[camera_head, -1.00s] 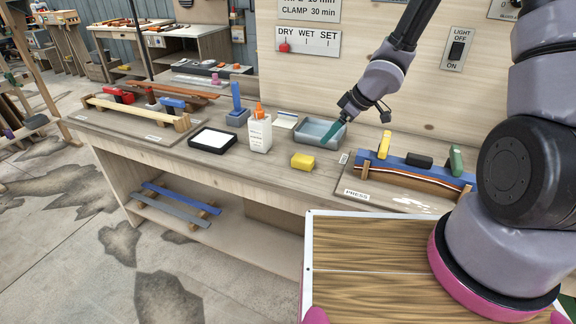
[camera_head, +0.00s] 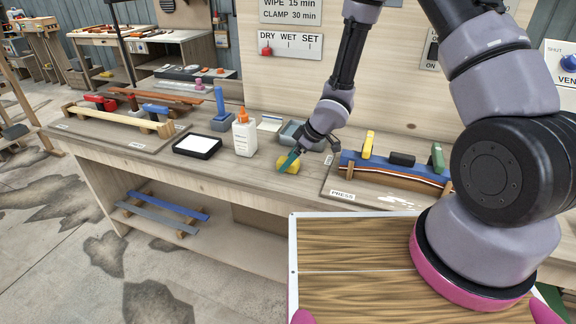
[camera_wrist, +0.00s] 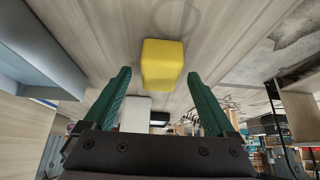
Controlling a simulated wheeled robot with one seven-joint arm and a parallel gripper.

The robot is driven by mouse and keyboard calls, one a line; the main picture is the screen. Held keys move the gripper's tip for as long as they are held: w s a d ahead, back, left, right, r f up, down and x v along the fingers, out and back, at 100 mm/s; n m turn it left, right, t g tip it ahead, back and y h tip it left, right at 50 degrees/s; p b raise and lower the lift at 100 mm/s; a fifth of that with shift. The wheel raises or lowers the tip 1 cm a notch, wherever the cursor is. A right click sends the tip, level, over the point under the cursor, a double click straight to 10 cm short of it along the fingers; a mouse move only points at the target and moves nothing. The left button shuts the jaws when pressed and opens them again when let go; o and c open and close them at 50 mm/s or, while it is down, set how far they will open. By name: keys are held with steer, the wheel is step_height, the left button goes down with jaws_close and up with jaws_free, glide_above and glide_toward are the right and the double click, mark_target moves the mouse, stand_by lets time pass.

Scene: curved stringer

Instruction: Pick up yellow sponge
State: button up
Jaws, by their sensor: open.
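The yellow sponge (camera_head: 283,162) lies on the workbench, between the white glue bottle and the clamped press, partly hidden behind a finger in the head view. In the wrist view the yellow sponge (camera_wrist: 162,63) is a plain block ahead of and between the two green fingertips. My gripper (camera_head: 290,160) is open, with teal fingers pointing down at the sponge. In the wrist view my gripper (camera_wrist: 158,85) has its fingers spread wide, one on each side, with visible gaps to the sponge. Nothing is held.
A white glue bottle (camera_head: 245,136) with an orange cap stands left of the sponge. A grey-blue tray (camera_head: 292,131) sits behind it, partly hidden by my wrist. A black-framed pad (camera_head: 197,145) lies further left. The press (camera_head: 350,191) with clamps is at right. Bench between is clear.

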steer(key=shift+w+a+f, duration=0.1)
steer(key=shift+a+f, duration=0.15)
steer(key=shift+f, duration=0.25)
steer(key=c, duration=1.4)
step_height(320, 180, up, 10)
steer(key=shift+r, duration=0.1)
steer(key=o, duration=0.8)
steer(key=shift+c, duration=0.2)
steer(key=c, duration=0.6)
